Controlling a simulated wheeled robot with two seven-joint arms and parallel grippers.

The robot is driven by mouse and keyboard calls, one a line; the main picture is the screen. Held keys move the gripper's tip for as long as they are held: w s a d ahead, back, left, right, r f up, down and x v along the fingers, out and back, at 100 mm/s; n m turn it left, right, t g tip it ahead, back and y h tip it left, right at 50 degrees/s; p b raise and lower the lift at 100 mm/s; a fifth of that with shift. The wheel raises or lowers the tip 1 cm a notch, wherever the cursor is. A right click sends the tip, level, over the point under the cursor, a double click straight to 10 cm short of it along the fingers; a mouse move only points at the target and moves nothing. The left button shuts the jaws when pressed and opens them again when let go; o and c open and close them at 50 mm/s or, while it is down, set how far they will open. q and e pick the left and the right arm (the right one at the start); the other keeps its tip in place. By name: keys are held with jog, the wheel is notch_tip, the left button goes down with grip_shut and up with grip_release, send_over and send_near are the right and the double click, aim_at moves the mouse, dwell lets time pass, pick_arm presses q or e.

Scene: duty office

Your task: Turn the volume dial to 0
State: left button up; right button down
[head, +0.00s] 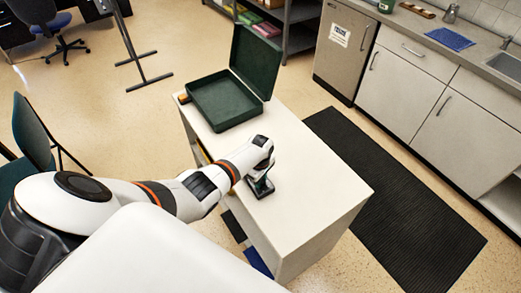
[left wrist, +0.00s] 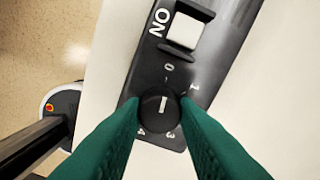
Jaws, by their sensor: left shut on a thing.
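The volume dial (left wrist: 160,112) is a round black knob on a dark control panel (left wrist: 212,62). Printed numbers surround it, with 0 above and 1, 3 and 4 legible. A short white line on the knob runs nearly up and down in the left wrist view, its upper end roughly toward the 0. My left gripper (left wrist: 161,102) has its two green fingers against opposite sides of the knob, shut on it. In the head view my left gripper (head: 261,184) is over the white cabinet top and hides most of the panel. My right gripper is not in view.
A white rocker switch (left wrist: 186,30) marked ON sits above the dial on the panel. An open dark green box (head: 226,103) stands on the far part of the white cabinet top (head: 318,178). The top to the right of my gripper is bare. A black mat (head: 400,200) lies on the floor.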

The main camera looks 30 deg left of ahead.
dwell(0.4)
pick_arm(q)
jog(key=o, duration=1)
jog(key=shift+c, duration=0.2)
jog(key=shift+r, duration=0.1)
jog(key=shift+r, duration=0.25)
notch_tip(320, 180, up, 11)
jog(key=shift+r+p, duration=0.2)
jog(key=shift+p, duration=0.2)
